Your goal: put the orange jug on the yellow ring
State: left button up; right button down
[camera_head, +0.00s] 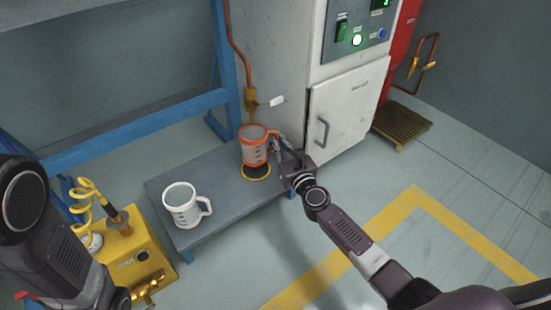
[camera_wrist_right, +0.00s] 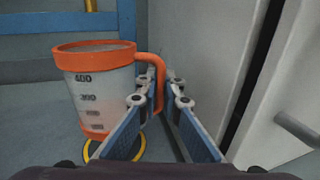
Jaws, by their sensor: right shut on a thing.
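The orange jug (camera_head: 253,148) has an orange rim, base and handle and a clear body with marks. It is upright, over or at the far part of the yellow ring (camera_head: 257,178) on the grey bench (camera_head: 216,170). My right gripper (camera_head: 281,150) is shut on the jug's handle, from the right. In the right wrist view the jug (camera_wrist_right: 97,85) is at left, its handle between my fingers (camera_wrist_right: 160,95). The yellow ring (camera_wrist_right: 133,152) shows below it, partly hidden. I cannot tell whether the jug touches the bench. My left gripper is not in view.
A white jug (camera_head: 184,205) stands at the bench's near left. A yellow box (camera_head: 140,262) with a coiled hose is left of it. A white cabinet (camera_head: 345,115) stands close behind right. A pipe with a valve (camera_head: 251,100) comes down behind the jug.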

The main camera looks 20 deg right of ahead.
jog(key=shift+f+b, duration=1.95)
jog(key=shift+f, duration=0.45)
jog(key=shift+r, duration=0.15)
jog(key=c, duration=2.1)
grip_release()
jog(key=shift+f, duration=0.2)
